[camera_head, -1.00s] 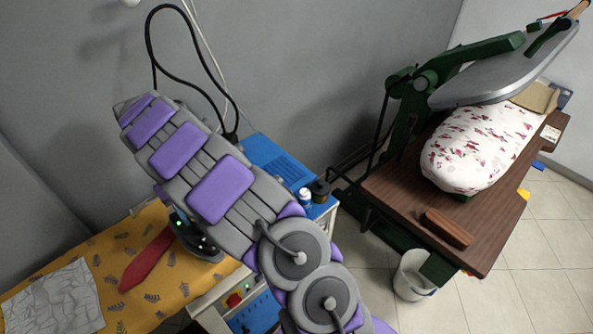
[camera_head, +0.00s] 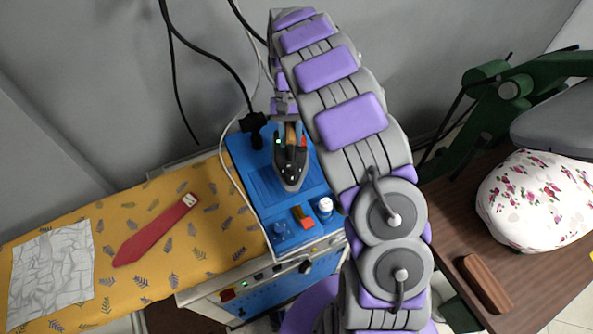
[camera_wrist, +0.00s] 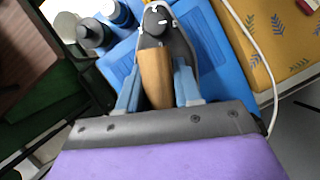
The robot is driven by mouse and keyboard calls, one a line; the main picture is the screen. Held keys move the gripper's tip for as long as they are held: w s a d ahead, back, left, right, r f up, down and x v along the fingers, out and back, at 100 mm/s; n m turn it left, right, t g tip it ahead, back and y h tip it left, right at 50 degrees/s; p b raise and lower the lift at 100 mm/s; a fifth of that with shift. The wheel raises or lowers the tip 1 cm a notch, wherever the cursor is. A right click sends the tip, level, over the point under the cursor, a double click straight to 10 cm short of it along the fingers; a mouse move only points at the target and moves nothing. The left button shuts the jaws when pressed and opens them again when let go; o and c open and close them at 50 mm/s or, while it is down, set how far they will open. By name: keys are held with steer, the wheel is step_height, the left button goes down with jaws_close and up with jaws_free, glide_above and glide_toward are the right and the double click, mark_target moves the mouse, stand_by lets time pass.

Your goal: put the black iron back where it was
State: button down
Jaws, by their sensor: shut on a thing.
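The black iron (camera_head: 291,168) with a wooden handle is over the blue top of the steam unit (camera_head: 262,190). A small green light shows on it. My gripper (camera_head: 287,118) is shut on its handle, which shows between the two fingers in the wrist view (camera_wrist: 155,75). The soleplate is hidden, so I cannot tell whether the iron touches the blue top or hangs just above it.
An orange-red block (camera_head: 304,216) and a white-capped bottle (camera_head: 325,207) stand at the unit's front. A red tie (camera_head: 155,232) and a crumpled grey cloth (camera_head: 52,275) lie on the yellow ironing board (camera_head: 120,215). A press table (camera_head: 520,280) is at right. A black cable hangs behind.

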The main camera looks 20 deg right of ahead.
mark_target(291, 128)
steer(key=shift+w+d+r+m+y, duration=0.1)
steer(key=shift+w+r+m+y, duration=0.3)
steer(key=shift+m, duration=0.6)
steer(key=m, duration=0.2)
steer(key=d+r+m+t+y, duration=0.1)
steer(key=shift+d+m, duration=0.3)
steer(key=shift+m, duration=0.1)
steer(key=shift+d+r+m+t+y, duration=0.2)
steer(key=shift+m+t+y, duration=0.25)
steer(key=shift+m, duration=0.45)
steer(key=m, duration=0.1)
steer(key=a+m+t, duration=0.1)
steer(key=m, duration=0.1)
steer(key=a+m, duration=0.1)
steer(key=shift+r+y+b, duration=0.25)
steer(key=shift+y+b, duration=0.1)
steer(key=shift+s+d+r+m+t, duration=0.1)
steer(key=shift+d+m+t, duration=0.2)
steer(key=shift+m, duration=0.5)
steer(key=shift+f, duration=0.35)
steer(key=f, duration=0.3)
steer(key=f+b, duration=0.1)
steer(key=shift+a+f, duration=0.25)
steer(key=shift+a, duration=0.05)
steer(key=shift+d+f+b, duration=0.15)
steer(key=shift+f+b, duration=0.45)
steer(key=shift+f, duration=1.85)
